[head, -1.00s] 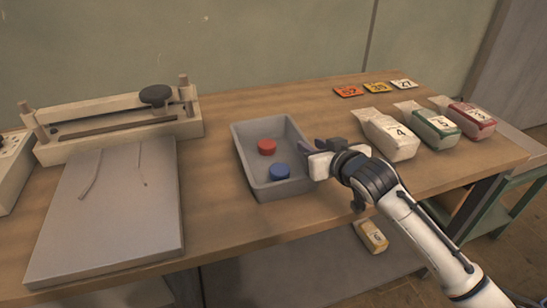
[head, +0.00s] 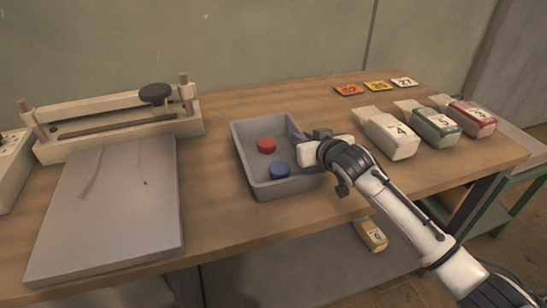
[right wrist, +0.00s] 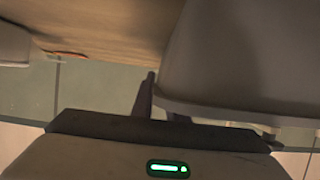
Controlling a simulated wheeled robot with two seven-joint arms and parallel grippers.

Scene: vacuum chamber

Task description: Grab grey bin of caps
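The grey bin (head: 246,157) stands on the wooden table and holds a red cap (head: 267,145) and a blue cap (head: 279,170). My right gripper (head: 303,136) is at the bin's right wall, near its far corner. In the right wrist view the bin's wall (right wrist: 245,60) fills the upper right. There, the fingers of my right gripper (right wrist: 162,106) show apart at the rim, and one is mostly hidden behind the wall. I see no firm closing on the rim. My left gripper is not in view.
Numbered bags, white (head: 392,138), green (head: 434,127) and red (head: 472,117), stand to the right. Number cards (head: 376,86) lie behind them. A sealer-like device (head: 120,125) with a grey plate (head: 112,215) is on the left. A yellow bag (head: 371,235) sits below the table.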

